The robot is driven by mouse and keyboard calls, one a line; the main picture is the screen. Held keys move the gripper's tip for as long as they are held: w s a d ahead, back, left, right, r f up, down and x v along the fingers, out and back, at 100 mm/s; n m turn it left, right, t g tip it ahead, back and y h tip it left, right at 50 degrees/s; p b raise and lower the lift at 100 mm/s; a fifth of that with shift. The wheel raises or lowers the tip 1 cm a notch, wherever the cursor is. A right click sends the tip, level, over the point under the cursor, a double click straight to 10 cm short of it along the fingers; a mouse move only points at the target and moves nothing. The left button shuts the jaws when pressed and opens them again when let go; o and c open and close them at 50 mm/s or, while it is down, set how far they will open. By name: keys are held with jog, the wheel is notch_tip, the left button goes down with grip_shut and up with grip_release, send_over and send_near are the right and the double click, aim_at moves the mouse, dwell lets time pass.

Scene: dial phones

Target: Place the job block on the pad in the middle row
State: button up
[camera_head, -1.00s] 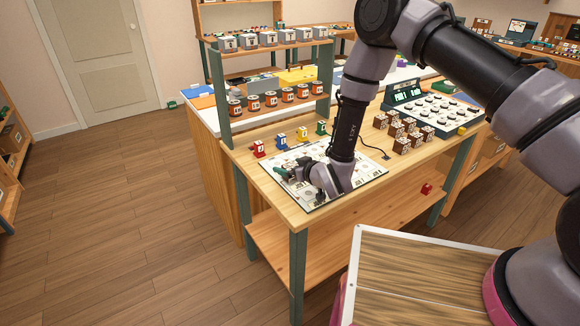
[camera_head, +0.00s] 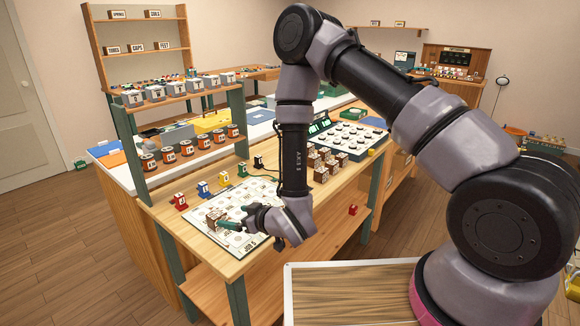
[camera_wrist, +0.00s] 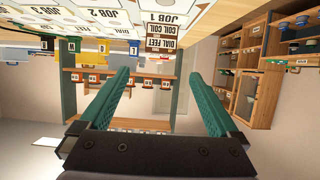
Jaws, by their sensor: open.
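A brown job block (camera_head: 215,217) with white label faces stands on the white printed mat (camera_head: 262,197), near its front left side. In the wrist view, which is upside down, the block (camera_wrist: 163,42) shows labels reading DIAL FEET and COIL COIL, beside the JOB 1 print. My gripper (camera_head: 229,222) is low over the mat, right next to the block. In the wrist view its two green fingers (camera_wrist: 163,75) are spread apart with nothing between them; the block appears beyond their tips. The mat's pads are partly hidden by my arm.
Several brown blocks (camera_head: 325,162) stand behind my arm, near a panel of round buttons (camera_head: 350,135). Red (camera_head: 180,202), blue (camera_head: 203,189), yellow (camera_head: 224,179) and green (camera_head: 242,170) pieces line the mat's back edge.

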jog(key=w+d+r+m+t+h, duration=0.1)
jog(key=w+d+r+m+h, duration=0.1)
jog(key=w+d+r, duration=0.3)
jog(key=w+d+r+m+h, duration=0.1)
jog(key=w+d+r, duration=0.1)
jog(key=w+r, duration=0.4)
jog(key=w+d+r+m+h, duration=0.2)
jog(key=d+r+m+h, duration=0.15)
jog(key=d+r, duration=1.05)
jog(key=s+d+r+m+g+h, duration=0.15)
jog(key=s+d+r+m, duration=0.25)
jog(key=s+d+r, duration=0.65)
jog(key=s+d+r+m, duration=0.2)
jog(key=s+d+r, duration=0.1)
jog(key=s, duration=0.4)
jog(key=s+d+r+m+g, duration=0.1)
jog(key=s+d+r, duration=0.2)
jog(key=s, duration=0.4)
jog(key=shift+s+d+r+m, duration=0.25)
jog(key=shift+r+m, duration=0.1)
jog(key=shift+r, duration=0.25)
